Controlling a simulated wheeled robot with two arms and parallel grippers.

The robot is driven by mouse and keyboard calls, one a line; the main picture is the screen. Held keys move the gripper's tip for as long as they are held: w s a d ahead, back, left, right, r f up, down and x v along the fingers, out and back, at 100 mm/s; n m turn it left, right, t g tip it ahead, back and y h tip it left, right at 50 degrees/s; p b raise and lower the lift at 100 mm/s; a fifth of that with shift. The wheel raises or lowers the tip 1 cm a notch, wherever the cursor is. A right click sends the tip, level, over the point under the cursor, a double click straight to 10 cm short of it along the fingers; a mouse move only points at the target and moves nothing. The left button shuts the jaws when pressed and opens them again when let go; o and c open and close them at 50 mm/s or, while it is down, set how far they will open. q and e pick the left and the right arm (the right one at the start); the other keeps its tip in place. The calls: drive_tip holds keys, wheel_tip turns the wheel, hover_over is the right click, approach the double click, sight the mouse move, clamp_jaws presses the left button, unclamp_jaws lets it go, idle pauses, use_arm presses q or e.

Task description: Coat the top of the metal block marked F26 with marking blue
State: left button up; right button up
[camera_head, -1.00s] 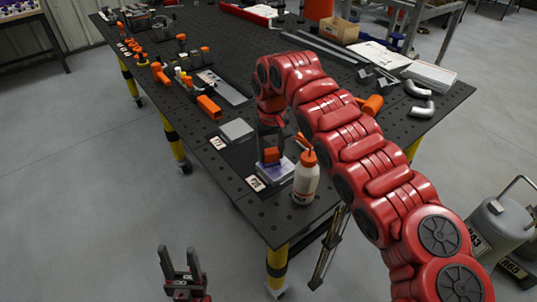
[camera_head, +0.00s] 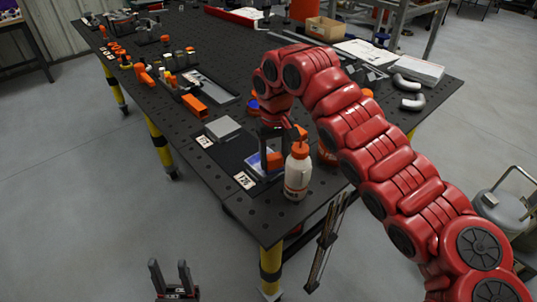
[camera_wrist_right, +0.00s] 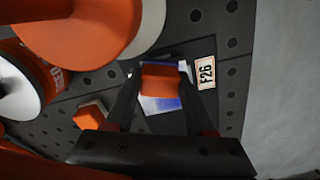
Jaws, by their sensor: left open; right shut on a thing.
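The metal block marked F26 (camera_head: 257,165) lies near the table's front corner beside its F26 card (camera_head: 245,180). Its visible top shows blue and pale areas in the right wrist view (camera_wrist_right: 165,104). My right gripper (camera_head: 272,154) is over the block, shut on an orange applicator (camera_wrist_right: 160,79). The applicator hides part of the block's top; I cannot tell whether it touches. A white bottle with an orange top (camera_head: 298,176) stands just right of the block. My left gripper (camera_head: 172,275) is open and empty, low in front of the table.
A second grey block (camera_head: 223,129) with its own card (camera_head: 205,141) lies behind F26. An orange bar (camera_head: 195,106) and several small tools lie further back. Pipe elbows (camera_head: 409,92) and a white tray (camera_head: 422,71) are at the far right. Floor left of the table is clear.

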drive_tip(key=shift+s+d, duration=0.25)
drive_tip(key=shift+s, duration=0.1)
drive_tip(key=shift+w+d+f, duration=0.15)
drive_tip(key=shift+w+d, duration=0.15)
drive_tip(key=shift+d, duration=0.05)
drive_tip(key=shift+w, duration=0.1)
drive_tip(key=w+p, duration=0.1)
drive_tip(key=a+p, duration=0.1)
drive_tip(key=shift+w+a+r+p, duration=0.2)
drive_tip(key=shift+w+r+p, duration=0.05)
drive_tip(key=shift+w+p, duration=0.1)
drive_tip(key=shift+w+a+f, duration=0.15)
drive_tip(key=shift+w, duration=0.15)
drive_tip(key=w+p, duration=0.1)
drive_tip(key=a+p, duration=0.1)
drive_tip(key=p, duration=0.1)
drive_tip(key=shift+w+a+r, duration=0.2)
drive_tip(key=shift+w+a, duration=0.1)
drive_tip(key=shift+w, duration=0.1)
drive_tip(key=shift+w+a+f+p, duration=0.1)
drive_tip(key=shift+w+a+p, duration=0.05)
drive_tip(key=shift+w+p, duration=0.15)
drive_tip(key=shift+w+f, duration=0.1)
drive_tip(key=shift+f, duration=0.1)
